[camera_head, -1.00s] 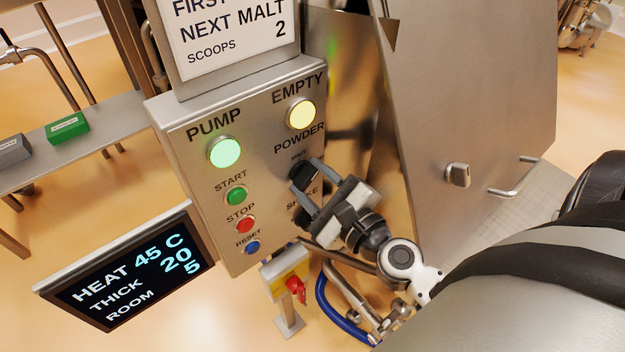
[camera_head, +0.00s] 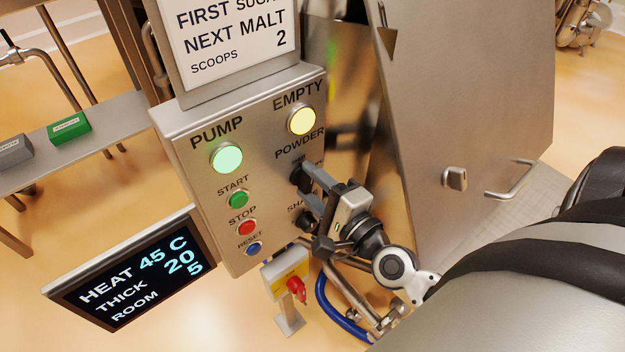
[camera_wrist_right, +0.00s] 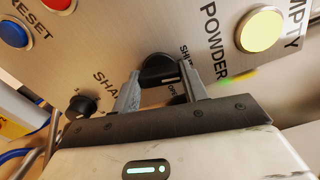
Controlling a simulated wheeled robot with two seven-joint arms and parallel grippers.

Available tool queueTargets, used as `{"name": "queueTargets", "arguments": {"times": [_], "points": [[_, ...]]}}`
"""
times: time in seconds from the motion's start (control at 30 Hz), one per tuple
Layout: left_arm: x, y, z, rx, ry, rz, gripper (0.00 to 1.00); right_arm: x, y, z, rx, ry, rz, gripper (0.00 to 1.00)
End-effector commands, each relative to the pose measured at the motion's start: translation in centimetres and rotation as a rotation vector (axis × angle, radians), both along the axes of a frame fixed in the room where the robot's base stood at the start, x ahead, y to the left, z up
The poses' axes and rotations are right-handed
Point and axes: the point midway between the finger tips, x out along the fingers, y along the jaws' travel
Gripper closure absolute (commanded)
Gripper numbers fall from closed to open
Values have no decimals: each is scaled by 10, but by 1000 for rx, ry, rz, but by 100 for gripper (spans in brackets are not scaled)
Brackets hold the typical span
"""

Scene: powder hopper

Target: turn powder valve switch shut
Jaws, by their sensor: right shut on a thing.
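The black powder valve switch (camera_head: 297,177) is on the steel control panel under the word POWDER. In the right wrist view, the black knob (camera_wrist_right: 158,68) sits between the two finger ends, with small lettering beside it partly hidden. My right gripper (camera_head: 308,195) is shut on the knob, its fingers tilted across the panel. It also shows in the right wrist view (camera_wrist_right: 162,85). My left gripper is not in view.
A second black knob (camera_head: 304,219), with a partly hidden SHA label, is just below. A yellow EMPTY lamp (camera_head: 301,121) and a green PUMP lamp (camera_head: 226,158) are lit. A red-handled valve (camera_head: 297,289) and steel hopper (camera_head: 470,90) are close by.

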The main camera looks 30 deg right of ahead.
Motion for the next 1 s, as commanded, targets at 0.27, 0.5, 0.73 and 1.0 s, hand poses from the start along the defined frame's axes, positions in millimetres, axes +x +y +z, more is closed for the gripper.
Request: {"name": "queueTargets", "arguments": {"times": [0.27, 0.5, 0.73, 1.0], "points": [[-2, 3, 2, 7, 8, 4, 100, 0, -1, 1, -154, -13, -2, 79], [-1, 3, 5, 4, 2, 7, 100, 0, -1, 1, -213, -18, -2, 79], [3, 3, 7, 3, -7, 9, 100, 0, -1, 1, -227, -19, -2, 79], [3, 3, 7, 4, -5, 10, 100, 0, -1, 1, -225, -19, -2, 51]]}}
